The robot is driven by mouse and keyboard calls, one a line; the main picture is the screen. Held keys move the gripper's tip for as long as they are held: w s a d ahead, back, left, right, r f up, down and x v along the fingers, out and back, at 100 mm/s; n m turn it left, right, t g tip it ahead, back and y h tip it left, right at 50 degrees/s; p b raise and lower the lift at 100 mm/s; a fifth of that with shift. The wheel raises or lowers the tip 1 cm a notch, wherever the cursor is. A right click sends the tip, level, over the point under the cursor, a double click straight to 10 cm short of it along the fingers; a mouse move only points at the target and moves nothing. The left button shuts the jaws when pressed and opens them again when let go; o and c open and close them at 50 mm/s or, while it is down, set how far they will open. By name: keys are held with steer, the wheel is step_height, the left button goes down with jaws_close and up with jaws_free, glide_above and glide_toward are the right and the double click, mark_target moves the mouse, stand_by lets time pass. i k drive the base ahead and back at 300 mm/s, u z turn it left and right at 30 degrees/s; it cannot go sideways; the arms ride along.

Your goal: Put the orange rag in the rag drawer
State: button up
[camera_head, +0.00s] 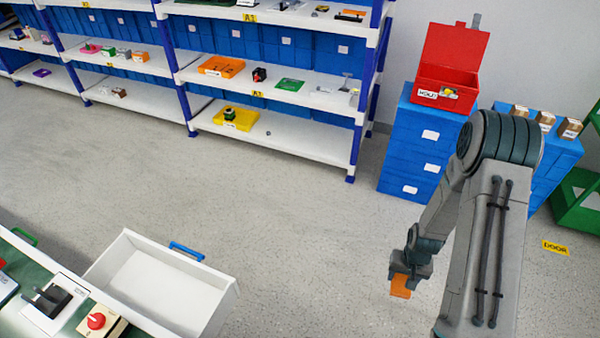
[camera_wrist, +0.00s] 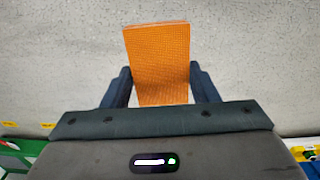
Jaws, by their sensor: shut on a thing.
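My gripper (camera_head: 410,268) hangs over the floor at the right of the head view. It is shut on the orange rag (camera_head: 400,286), which sticks out below the fingers. In the wrist view the rag (camera_wrist: 158,62) stands between my two fingers (camera_wrist: 160,88) as a flat textured rectangle. An open white drawer (camera_head: 160,280) stands at the lower left of the head view, well to the left of my gripper. It looks empty and has a blue handle (camera_head: 186,250). I see no label on it that names it.
A green-topped workbench with a red rotary switch (camera_head: 97,321) and a black device (camera_head: 48,299) is at the lower left. White shelves (camera_head: 290,138) line the back. Blue cabinets (camera_head: 410,150), one with a red open box (camera_head: 447,83), stand behind my arm. The grey floor between is clear.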

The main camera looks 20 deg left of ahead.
mark_target(168, 291)
steer(key=i, duration=1.7)
steer(key=u, duration=3.3)
